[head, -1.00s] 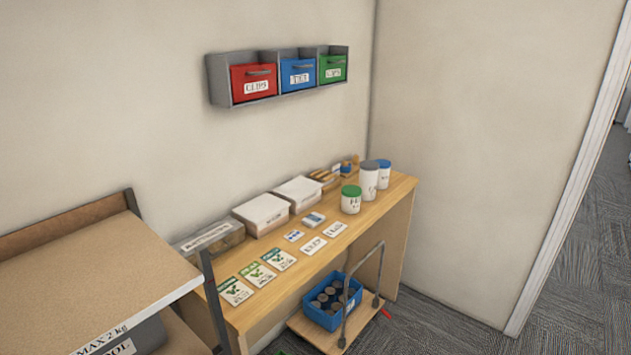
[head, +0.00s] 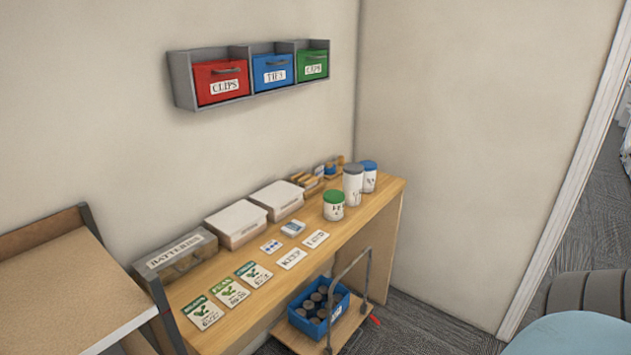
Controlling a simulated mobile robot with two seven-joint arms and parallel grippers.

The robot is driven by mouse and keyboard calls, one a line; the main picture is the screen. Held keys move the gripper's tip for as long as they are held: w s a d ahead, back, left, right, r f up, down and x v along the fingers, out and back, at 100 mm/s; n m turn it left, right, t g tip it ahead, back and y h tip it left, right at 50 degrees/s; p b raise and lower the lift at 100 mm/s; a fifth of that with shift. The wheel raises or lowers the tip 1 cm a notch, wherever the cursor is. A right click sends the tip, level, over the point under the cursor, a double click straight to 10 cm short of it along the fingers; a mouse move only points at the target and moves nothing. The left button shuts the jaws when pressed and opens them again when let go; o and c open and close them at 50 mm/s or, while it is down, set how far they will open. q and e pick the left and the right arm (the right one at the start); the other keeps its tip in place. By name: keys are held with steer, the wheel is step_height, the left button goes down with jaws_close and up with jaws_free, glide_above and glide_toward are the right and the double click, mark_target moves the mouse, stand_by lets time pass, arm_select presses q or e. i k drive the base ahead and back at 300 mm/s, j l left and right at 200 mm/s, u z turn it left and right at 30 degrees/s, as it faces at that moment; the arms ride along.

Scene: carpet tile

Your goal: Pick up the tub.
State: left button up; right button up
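Three lidded white tubs stand upright on the far right end of the wooden table in the head view. One has a green lid (head: 334,206), a taller one has a grey lid (head: 353,186), and one has a blue lid (head: 369,177). The grey-lidded tub partly hides the blue-lidded one. Which of them is the task's tub I cannot tell. Neither my left nor my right gripper is in view.
The wooden table (head: 225,318) carries two white boxes (head: 236,225) (head: 277,200), a batteries box (head: 175,256), and several cards and packets. A trolley (head: 346,325) with a blue crate (head: 298,319) stands below. A wall rack (head: 185,81) hangs above. A shelf (head: 60,295) is at left.

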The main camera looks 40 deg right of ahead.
mark_target(352, 172)
steer(key=l+u, duration=0.3)
steer(key=l, duration=0.2)
steer(key=l+u, duration=0.3)
steer(key=l, duration=0.2)
steer(key=k+l+u, duration=0.15)
steer(key=l, duration=0.4)
steer(key=l+u, duration=0.2)
steer(key=l, duration=0.3)
steer(key=k+l, duration=0.1)
steer(key=l, duration=0.3)
steer(key=k+l, duration=0.1)
steer(key=l, duration=0.35)
steer(key=k+l+u, duration=0.1)
steer(key=l, duration=0.3)
steer(key=k+l, duration=0.15)
steer(key=l, duration=0.3)
steer(key=k+l, duration=0.1)
steer(key=l, duration=0.3)
steer(key=u, duration=0.05)
